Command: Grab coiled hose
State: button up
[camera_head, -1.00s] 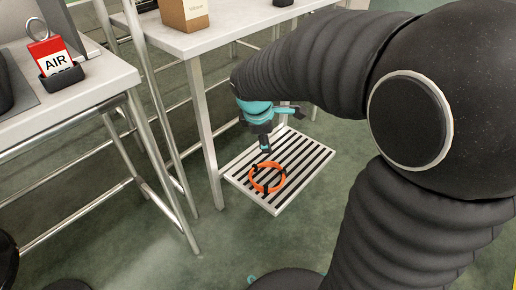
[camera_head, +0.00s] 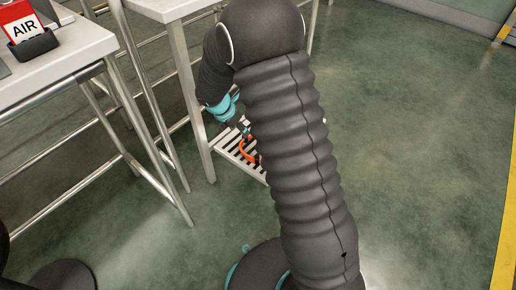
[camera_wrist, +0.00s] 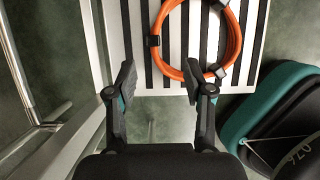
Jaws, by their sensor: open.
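The orange coiled hose (camera_wrist: 234,45) lies on a white slatted rack (camera_wrist: 136,50) low over the floor, with dark ties around it. In the head view the hose (camera_head: 248,152) is mostly hidden behind my arm, with only its left part showing on the rack (camera_head: 228,152). My gripper (camera_wrist: 158,82) is open in the wrist view, with nothing between its fingers. The right fingertip overlaps the near-left part of the coil in that view; I cannot tell whether it touches. In the head view my gripper (camera_head: 243,128) is small beside the hose and partly hidden.
Another table (camera_head: 62,62) at left bears a red-and-white AIR sign (camera_head: 22,24). Green floor (camera_head: 410,130) is clear at right, up to a yellow stripe (camera_head: 507,225).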

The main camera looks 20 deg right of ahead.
jog(key=b+x, duration=0.2)
jog(key=x, duration=0.6)
jog(key=shift+w+a+f, duration=0.1)
jog(key=shift+w+a, duration=0.05)
jog(key=shift+w, duration=0.05)
grip_shut()
